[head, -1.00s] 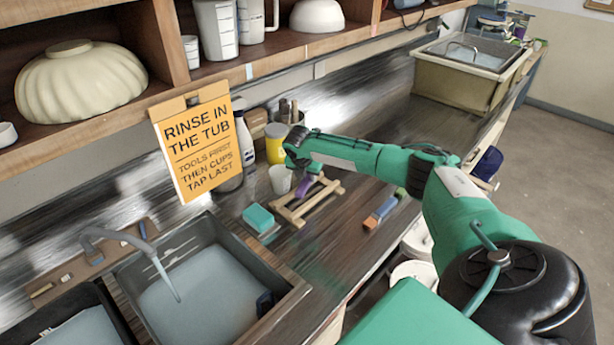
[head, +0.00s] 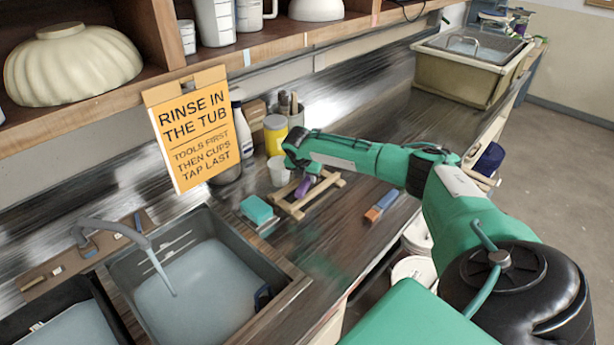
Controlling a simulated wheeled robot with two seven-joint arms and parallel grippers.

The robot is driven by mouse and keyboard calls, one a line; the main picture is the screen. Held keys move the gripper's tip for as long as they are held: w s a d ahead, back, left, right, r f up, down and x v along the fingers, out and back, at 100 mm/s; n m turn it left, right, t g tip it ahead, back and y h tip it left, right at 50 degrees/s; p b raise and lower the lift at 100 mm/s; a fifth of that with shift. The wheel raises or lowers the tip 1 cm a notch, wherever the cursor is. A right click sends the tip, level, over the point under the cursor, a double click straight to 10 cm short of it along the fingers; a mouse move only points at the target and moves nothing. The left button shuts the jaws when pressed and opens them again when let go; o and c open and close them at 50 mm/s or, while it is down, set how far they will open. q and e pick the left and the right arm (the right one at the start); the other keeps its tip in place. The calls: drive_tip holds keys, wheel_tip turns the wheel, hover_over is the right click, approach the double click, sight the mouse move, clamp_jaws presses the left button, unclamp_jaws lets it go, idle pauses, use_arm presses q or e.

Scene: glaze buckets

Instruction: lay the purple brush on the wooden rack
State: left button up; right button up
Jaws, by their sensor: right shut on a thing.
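My right arm reaches in from the right. Its gripper (head: 307,174) points down over the wooden rack (head: 328,186) and is shut on the purple brush (head: 303,187). The brush's purple part shows just below the gripper, over the left part of the rack; the rest of it is hidden. I cannot tell whether the brush touches the rack's bars. The rack is a low, light wooden frame on the dark counter. My left gripper is not in view.
A white cup (head: 278,172) stands close behind the rack, with a yellow-labelled jar (head: 275,136) beyond. A teal sponge (head: 257,209) lies left of the rack, an orange-and-blue block (head: 381,206) to its right. A filled sink (head: 205,290) is at front left.

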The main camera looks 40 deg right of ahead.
drive_tip(key=shift+f, duration=0.45)
drive_tip(key=o, duration=1.1)
drive_tip(key=b+v, duration=0.3)
drive_tip(key=v, duration=1.1)
